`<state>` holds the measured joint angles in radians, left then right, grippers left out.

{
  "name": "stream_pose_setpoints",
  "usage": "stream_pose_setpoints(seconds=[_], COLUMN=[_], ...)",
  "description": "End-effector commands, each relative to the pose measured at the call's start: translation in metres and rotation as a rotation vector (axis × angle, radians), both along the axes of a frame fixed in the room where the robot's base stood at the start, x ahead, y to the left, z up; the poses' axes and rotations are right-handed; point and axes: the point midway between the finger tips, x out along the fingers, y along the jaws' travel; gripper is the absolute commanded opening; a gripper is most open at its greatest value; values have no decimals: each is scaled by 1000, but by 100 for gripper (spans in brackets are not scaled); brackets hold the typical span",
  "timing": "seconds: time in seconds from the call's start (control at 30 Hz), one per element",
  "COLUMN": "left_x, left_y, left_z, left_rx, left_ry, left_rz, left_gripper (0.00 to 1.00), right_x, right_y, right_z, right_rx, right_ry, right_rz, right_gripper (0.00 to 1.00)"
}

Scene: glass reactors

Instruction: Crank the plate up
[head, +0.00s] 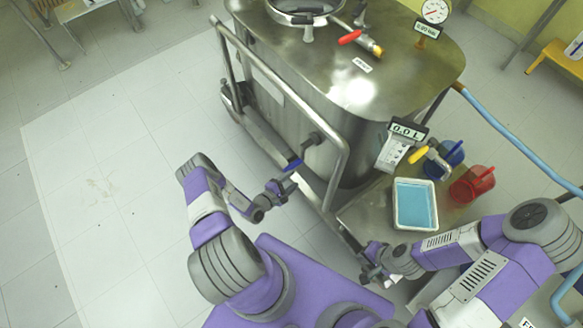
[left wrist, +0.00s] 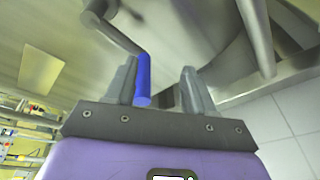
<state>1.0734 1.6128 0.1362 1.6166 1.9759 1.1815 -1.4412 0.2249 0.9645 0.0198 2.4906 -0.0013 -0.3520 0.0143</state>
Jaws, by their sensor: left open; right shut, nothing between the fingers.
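The crank is a grey arm on the side of the steel reactor (head: 330,110), with a blue handle (head: 294,165). My left gripper (head: 283,186) is open just below the handle. In the left wrist view the blue handle (left wrist: 143,78) reaches down between the two open fingers (left wrist: 160,90), close to the left finger. I cannot tell whether it touches. A steel plate (head: 352,214) sits low beside the reactor. My right gripper (head: 370,268) is shut and empty near the front edge of that plate.
A white tray of blue liquid (head: 398,223), a blue jug (head: 447,160) and a red jug (head: 472,184) stand on the plate. A tubular steel rail (head: 338,170) runs beside the crank. A blue hose (head: 520,140) lies right. Floor at left is clear.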

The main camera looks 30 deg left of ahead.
Motion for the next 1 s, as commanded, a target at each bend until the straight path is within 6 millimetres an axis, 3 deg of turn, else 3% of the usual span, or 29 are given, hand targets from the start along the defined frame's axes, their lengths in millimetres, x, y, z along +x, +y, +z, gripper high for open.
stream_pose_setpoints(seconds=[0.03,0.1,0.2,0.6,1.0], left_x=[-1,-2,2,59,71], left_y=[16,30,38,35,34], left_z=[-6,-9,-13,-26,-26], left_rx=[24,49,69,70,68], left_ry=[-11,-21,-27,-29,-27], left_rz=[65,121,157,157,156], left_gripper=[54,54,54,54,54], right_x=[0,0,0,0,0], right_y=[0,0,0,0,0], right_z=[-1,-2,-4,-29,-32], right_rx=[0,0,0,0,0], right_ry=[0,0,0,0,0], right_rz=[0,0,0,0,0], right_gripper=[0,0,0,0,0])
